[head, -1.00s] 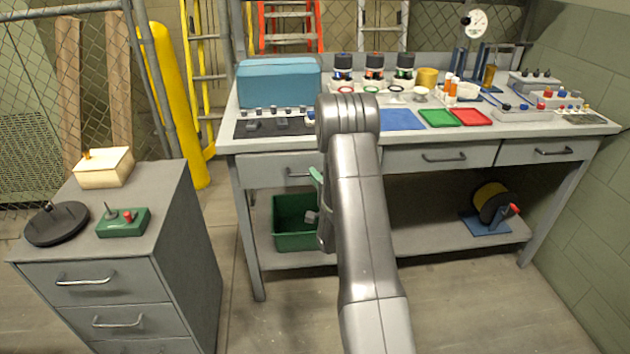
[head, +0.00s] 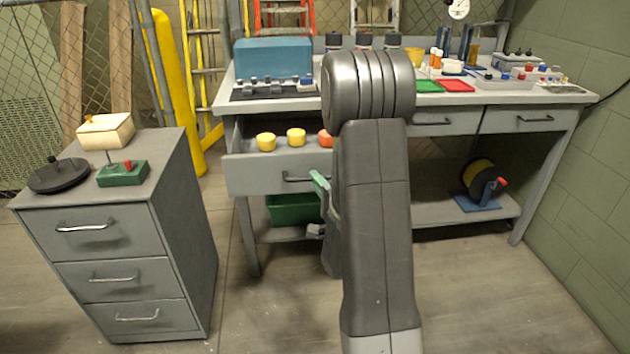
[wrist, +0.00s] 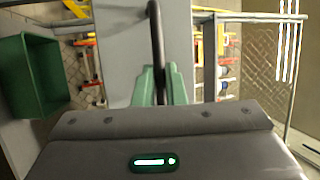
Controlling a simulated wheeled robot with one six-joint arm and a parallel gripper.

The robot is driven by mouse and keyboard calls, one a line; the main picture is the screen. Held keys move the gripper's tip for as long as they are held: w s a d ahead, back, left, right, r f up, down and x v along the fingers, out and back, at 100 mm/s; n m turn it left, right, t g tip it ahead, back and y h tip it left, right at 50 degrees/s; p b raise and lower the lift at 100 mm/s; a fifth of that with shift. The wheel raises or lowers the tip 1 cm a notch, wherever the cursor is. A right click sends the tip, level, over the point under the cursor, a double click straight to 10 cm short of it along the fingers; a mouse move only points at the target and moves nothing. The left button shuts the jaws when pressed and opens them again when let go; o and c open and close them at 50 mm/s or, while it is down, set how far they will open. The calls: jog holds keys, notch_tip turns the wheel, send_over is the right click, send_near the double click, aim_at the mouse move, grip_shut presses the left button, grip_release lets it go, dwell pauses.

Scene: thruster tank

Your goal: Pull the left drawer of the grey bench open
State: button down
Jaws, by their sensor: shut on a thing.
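The left drawer (head: 256,178) of the grey bench (head: 222,104) stands pulled out in the head view. Two yellow knobs (head: 266,142) and an orange one (head: 325,138) show inside it. My gripper (head: 320,182) is at the front of this drawer, partly hidden by my arm. In the wrist view, my gripper's green fingers (wrist: 160,84) are shut on the dark bar handle (wrist: 155,40) of the drawer. The handle's left part (head: 292,179) also shows in the head view.
A green bin (head: 290,208) sits on the bench's lower shelf, below the drawer. A grey cabinet (head: 110,238) with a joystick box and a black disc on top stands at the left. Bare floor lies between cabinet and bench.

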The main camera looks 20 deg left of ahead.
jog(key=shift+s+d+b, duration=0.3)
jog(key=shift+s+d, duration=0.2)
jog(key=shift+s, duration=0.3)
jog(key=shift+s+d+b, duration=0.25)
jog(key=shift+s+d, duration=0.2)
jog(key=shift+s, duration=0.3)
jog(key=c, duration=1.5)
grip_release()
jog(key=shift+f, duration=0.1)
